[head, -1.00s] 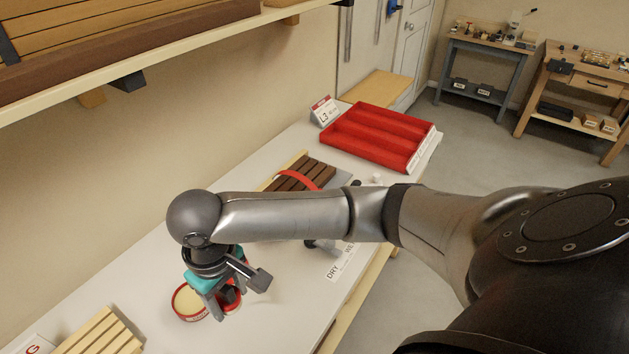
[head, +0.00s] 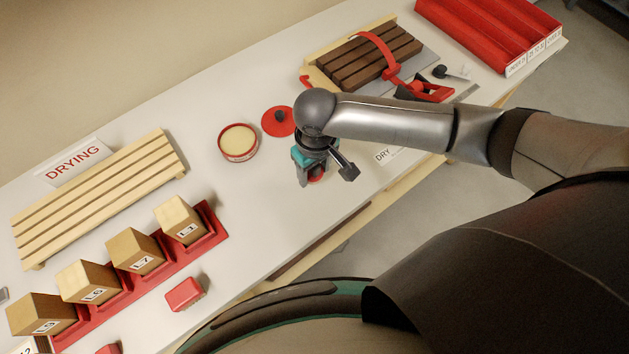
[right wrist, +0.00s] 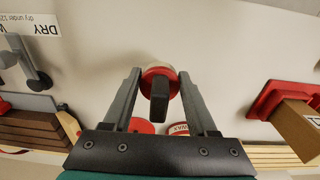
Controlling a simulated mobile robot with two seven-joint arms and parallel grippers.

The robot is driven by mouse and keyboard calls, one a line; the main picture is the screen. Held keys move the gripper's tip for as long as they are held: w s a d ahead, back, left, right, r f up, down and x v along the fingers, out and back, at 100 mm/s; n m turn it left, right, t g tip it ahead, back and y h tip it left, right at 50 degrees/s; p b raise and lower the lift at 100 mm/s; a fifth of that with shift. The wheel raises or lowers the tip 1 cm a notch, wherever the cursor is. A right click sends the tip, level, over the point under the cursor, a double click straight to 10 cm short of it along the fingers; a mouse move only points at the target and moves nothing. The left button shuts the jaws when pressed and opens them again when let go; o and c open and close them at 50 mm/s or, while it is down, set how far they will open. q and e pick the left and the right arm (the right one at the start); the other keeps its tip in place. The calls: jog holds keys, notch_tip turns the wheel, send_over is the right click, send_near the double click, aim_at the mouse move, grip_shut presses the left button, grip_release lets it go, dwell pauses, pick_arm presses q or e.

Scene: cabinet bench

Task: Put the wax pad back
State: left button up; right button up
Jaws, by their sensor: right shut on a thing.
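The wax pad (right wrist: 160,80) is a small round pad, red and pale, with a dark upright handle. My right gripper (head: 312,180) is shut on the wax pad; in the right wrist view its handle stands between the fingers (right wrist: 160,100). In the head view only a bit of red shows under the fingers. I cannot tell whether the pad touches the bench. An open red wax tin (head: 238,143) with cream wax stands left of the gripper. Its red lid with a black knob (head: 279,120) lies beside it, behind the gripper. My left gripper is not in view.
A slatted drying rack (head: 98,195) with a DRYING sign (head: 73,160) lies at left. A red holder with several labelled blocks (head: 140,250) and a red block (head: 185,293) are nearer. A strapped brown slatted piece (head: 372,58) and a red tray (head: 490,35) are at right. The bench between is clear.

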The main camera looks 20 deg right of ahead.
aim_at(314, 189)
notch_tip(314, 189, down, 6)
jog(key=shift+r+b, duration=0.1)
jog(key=shift+b, duration=0.4)
